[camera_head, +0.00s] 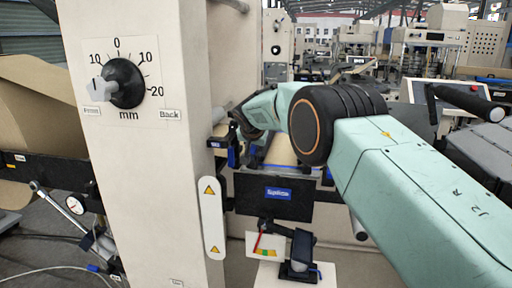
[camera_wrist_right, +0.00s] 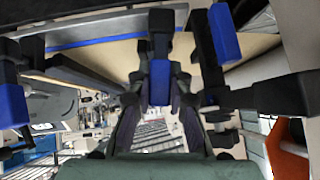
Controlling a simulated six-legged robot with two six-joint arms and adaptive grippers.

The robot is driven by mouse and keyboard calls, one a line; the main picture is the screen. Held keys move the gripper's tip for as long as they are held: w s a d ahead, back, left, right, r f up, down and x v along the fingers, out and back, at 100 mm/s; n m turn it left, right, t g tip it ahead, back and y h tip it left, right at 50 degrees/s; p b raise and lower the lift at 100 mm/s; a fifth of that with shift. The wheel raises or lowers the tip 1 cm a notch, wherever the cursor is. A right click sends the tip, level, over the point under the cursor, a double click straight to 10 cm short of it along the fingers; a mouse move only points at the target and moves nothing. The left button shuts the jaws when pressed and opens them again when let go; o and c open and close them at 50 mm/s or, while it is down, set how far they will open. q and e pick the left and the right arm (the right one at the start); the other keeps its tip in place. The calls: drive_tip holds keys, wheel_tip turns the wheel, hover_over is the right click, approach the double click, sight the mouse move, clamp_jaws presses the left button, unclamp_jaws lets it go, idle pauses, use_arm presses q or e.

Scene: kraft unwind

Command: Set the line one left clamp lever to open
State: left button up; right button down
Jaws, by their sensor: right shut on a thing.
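My right gripper (camera_head: 240,134) reaches in from the right beside the cream machine column, its fingers partly hidden by my own wrist. In the right wrist view, the right gripper (camera_wrist_right: 159,100) has its dark fingers closed on either side of a blue-ended lever (camera_wrist_right: 159,80), which lies between them. Another blue-ended lever (camera_wrist_right: 224,34) stands just to the right of it, apart from the fingers. In the head view a blue handle (camera_head: 232,155) shows just below the gripper. Which label belongs to the held lever cannot be read. My left gripper is not in view.
The cream column (camera_head: 150,190) with a black dial (camera_head: 125,83) stands close on the left. A brown paper roll (camera_head: 35,120) is behind it.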

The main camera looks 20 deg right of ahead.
drive_tip(key=shift+a+f, duration=0.1)
idle(0.3)
drive_tip(key=c, duration=1.5)
unclamp_jaws()
drive_tip(key=shift+s+a+r, duration=0.1)
drive_tip(key=shift+s+r, duration=0.05)
drive_tip(key=shift+r, duration=0.05)
drive_tip(key=shift+r, duration=0.15)
drive_tip(key=shift+s+r, duration=0.15)
drive_tip(key=v, duration=1.1)
drive_tip(key=shift+s+a+r, duration=0.15)
drive_tip(key=shift+s+a, duration=0.05)
drive_tip(key=shift+w+d, duration=0.1)
drive_tip(key=shift+w, duration=0.05)
